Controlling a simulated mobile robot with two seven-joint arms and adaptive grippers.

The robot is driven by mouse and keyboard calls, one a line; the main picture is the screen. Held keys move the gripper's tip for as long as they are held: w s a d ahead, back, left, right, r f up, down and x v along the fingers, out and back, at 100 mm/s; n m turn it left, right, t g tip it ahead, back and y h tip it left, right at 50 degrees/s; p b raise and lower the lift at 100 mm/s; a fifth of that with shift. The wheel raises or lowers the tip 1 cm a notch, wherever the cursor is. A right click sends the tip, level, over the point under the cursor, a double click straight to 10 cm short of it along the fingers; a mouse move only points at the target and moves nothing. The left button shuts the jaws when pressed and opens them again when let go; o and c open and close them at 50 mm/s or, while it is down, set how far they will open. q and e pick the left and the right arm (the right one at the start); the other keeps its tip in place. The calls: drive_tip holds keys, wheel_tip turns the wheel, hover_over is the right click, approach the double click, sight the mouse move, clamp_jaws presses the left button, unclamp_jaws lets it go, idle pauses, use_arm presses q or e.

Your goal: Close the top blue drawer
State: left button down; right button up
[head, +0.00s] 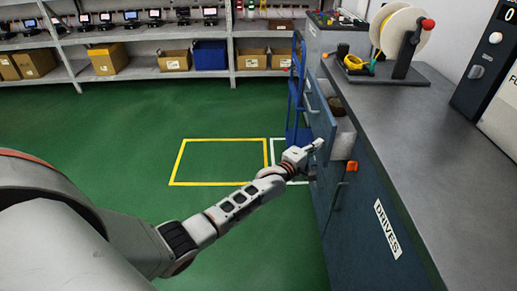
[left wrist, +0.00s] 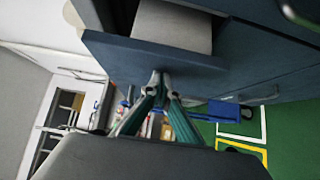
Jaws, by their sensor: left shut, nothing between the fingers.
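The top blue drawer (head: 319,115) of the blue cabinet stands pulled out under the worktop. Its pale interior and something brown inside show behind its front panel. In the left wrist view the drawer front (left wrist: 130,56) crosses the top, with a pale box-like shape behind its edge. My left gripper (head: 318,145) is shut and empty, at the outer side of the drawer front near its lower part. In the left wrist view its fingertips (left wrist: 160,76) meet at the drawer front; I cannot tell whether they touch it. My right gripper is not in view.
The grey worktop (head: 430,125) carries a spool on a stand (head: 404,40). An orange item (head: 351,166) is by the cabinet face. A blue cart (head: 297,95) stands beyond the drawer. Shelves with boxes line the back wall. The green floor on the left is clear.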

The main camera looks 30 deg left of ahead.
sight(342, 144)
use_arm(q)
drive_tip(key=w+d, duration=0.1)
drive_tip(key=d, duration=0.1)
drive_tip(key=w+d+b, duration=0.1)
drive_tip(key=w+d, duration=0.1)
drive_tip(key=w+d+b, duration=0.1)
drive_tip(key=d, duration=0.1)
drive_tip(key=shift+w+d+f, duration=0.15)
drive_tip(key=shift+d+f, duration=0.05)
drive_tip(key=shift+f, duration=0.1)
drive_tip(key=shift+w+d+r, duration=0.15)
drive_tip(key=shift+w+d, duration=0.25)
drive_tip(key=shift+d, duration=0.1)
drive_tip(key=shift+d+r, duration=0.1)
drive_tip(key=shift+r, duration=0.15)
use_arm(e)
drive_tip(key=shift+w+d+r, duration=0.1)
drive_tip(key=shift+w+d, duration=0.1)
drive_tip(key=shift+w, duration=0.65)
use_arm(q)
drive_tip(key=shift+d+r, duration=0.1)
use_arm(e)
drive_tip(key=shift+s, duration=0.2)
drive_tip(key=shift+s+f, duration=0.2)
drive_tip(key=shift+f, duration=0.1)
